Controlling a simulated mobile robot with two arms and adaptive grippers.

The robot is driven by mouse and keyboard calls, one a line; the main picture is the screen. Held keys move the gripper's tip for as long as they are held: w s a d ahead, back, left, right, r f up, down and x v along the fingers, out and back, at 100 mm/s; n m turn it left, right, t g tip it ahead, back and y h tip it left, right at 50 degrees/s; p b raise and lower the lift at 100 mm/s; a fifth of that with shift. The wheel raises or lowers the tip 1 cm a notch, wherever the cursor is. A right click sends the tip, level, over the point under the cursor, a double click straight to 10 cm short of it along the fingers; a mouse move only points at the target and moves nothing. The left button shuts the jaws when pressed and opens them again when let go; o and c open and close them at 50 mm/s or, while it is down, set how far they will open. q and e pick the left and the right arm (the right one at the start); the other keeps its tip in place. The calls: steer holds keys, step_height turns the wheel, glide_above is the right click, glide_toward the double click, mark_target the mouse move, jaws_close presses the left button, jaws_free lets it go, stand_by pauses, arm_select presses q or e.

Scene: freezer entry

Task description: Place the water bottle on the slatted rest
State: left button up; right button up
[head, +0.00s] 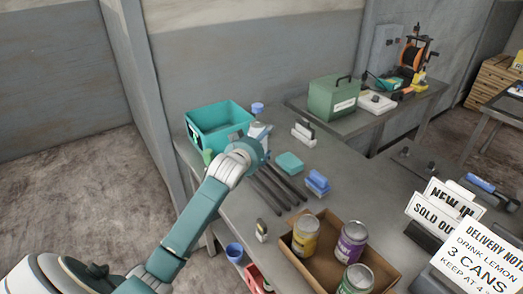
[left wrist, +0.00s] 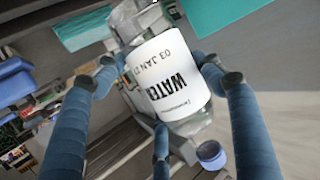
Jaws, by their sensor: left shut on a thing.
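The slatted rest (head: 277,188), a set of dark parallel bars, lies on the table just in front of the gripper. My left wrist hides its far left part. Whether the bottle touches anything below is hidden. My right gripper is not in view.
A teal bin (head: 218,125) stands close to the left of the bottle. A teal block (head: 290,163) and blue brush-like item (head: 317,184) lie right of the rest. A cardboard box (head: 322,274) with cans is in front, beside upright signs (head: 455,200).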

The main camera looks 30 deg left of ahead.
arm_select(q)
steer(key=shift+w+f, duration=0.1)
steer(key=shift+f, duration=1.9)
steer(key=o, duration=1.7)
steer(key=shift+f, duration=0.25)
steer(key=shift+r, duration=0.1)
steer(key=b+v, duration=0.1)
steer(key=v, duration=1.1)
steer(key=shift+r, duration=0.1)
